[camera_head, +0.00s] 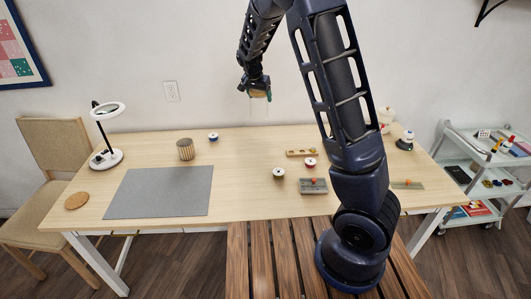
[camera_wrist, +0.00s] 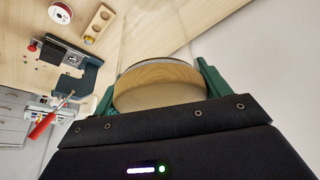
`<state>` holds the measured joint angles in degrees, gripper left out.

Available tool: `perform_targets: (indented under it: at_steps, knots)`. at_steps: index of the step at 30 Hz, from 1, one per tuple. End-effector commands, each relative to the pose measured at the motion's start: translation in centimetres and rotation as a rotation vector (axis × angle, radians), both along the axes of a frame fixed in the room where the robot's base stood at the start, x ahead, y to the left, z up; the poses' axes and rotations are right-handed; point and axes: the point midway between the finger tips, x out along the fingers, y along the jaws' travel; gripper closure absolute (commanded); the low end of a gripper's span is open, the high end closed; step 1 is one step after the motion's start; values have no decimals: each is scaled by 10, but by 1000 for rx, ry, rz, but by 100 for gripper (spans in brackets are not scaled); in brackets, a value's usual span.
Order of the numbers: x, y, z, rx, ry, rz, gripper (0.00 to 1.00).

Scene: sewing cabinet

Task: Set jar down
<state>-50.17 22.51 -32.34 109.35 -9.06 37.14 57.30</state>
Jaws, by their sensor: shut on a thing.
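My gripper (camera_head: 257,91) is shut on a clear glass jar (camera_head: 259,106) with a wooden lid, held in the air above the back of the table (camera_head: 240,170). In the wrist view, the green fingers of my gripper (camera_wrist: 158,88) sit on either side of the round wooden lid (camera_wrist: 160,82). The glass is faint and extends away beyond the lid. The jar's bottom is hard to make out against the wall and table.
A grey mat (camera_head: 160,192) lies left, near a ribbed wooden cup (camera_head: 185,149) and a blue-topped spool (camera_head: 213,137). The table's back middle looks clear.

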Motion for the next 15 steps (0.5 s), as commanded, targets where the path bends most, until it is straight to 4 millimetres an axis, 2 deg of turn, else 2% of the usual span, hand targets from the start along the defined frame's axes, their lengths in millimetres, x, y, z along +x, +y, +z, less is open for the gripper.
perform_targets:
  at_steps: [1,3,8,11,15]
  knots:
    - [-1,-11,1,1,-1,-24,72]
    - [-2,-22,0,1,-1,-48,72]
    - [-4,-33,-7,1,1,-76,72]
    - [-4,-34,-23,0,1,-76,72]
    - [-4,-34,-54,-1,3,-77,72]
